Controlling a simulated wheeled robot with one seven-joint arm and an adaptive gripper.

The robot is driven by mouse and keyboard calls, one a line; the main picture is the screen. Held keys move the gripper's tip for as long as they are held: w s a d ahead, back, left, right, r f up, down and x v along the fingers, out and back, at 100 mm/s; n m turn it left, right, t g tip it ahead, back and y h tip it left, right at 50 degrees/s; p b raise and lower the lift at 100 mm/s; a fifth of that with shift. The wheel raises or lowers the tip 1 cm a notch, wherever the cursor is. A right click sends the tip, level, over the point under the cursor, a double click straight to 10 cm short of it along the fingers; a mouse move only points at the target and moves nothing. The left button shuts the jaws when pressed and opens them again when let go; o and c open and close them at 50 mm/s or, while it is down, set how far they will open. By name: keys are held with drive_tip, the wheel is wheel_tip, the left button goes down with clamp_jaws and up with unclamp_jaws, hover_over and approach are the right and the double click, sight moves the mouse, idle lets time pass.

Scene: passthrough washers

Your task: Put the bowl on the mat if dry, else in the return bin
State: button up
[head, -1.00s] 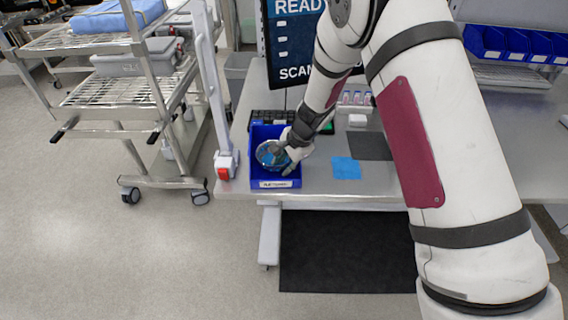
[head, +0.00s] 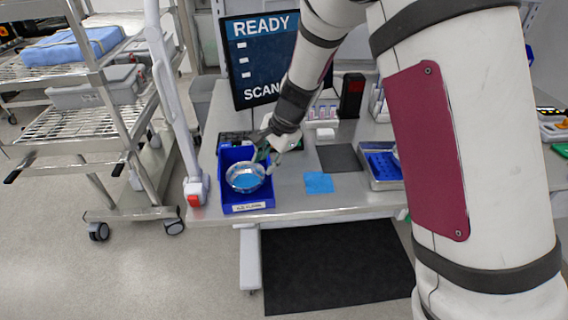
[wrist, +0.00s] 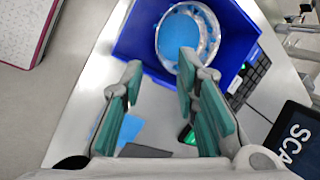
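The bowl (head: 245,178) has a clear, shiny rim and a light blue inside. It sits in the blue return bin (head: 248,208), which has a white label on its front. The bowl also shows in the wrist view (wrist: 208,50), inside the bin (wrist: 135,42). I cannot tell whether the blue is liquid or the bowl's bottom. My gripper (head: 268,160) is behind and right of the bowl. In the wrist view my gripper (wrist: 162,72) has its teal-padded fingers spread, with nothing between them. A dark grey mat (head: 339,158) and a light blue square (head: 319,183) lie flat on the table, both bare.
A screen reading READY and SCAN (head: 262,60) stands behind the bin. A metal tray with blue contents (head: 382,166) is right of the mat. A wire rack cart (head: 110,120) stands at the left. A keyboard (wrist: 250,82) lies beside the bin.

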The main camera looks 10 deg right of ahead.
drive_tip(key=s+d+r+n+t, duration=0.1)
drive_tip(key=s+d+r+n, duration=0.2)
drive_tip(key=s+r, duration=0.45)
drive_tip(key=s+d+r+n, duration=0.3)
drive_tip(key=s+d+r, duration=0.15)
drive_tip(key=r, duration=0.55)
drive_tip(key=s+d+r+n+t+h, duration=0.1)
drive_tip(key=s+d, duration=0.3)
drive_tip(key=s, duration=0.4)
drive_tip(key=s+d+r+n+t+h, duration=0.1)
drive_tip(key=s+d+r+n, duration=0.3)
drive_tip(key=s, duration=0.5)
drive_tip(key=shift+s+h, duration=0.3)
drive_tip(key=shift+h, duration=0.5)
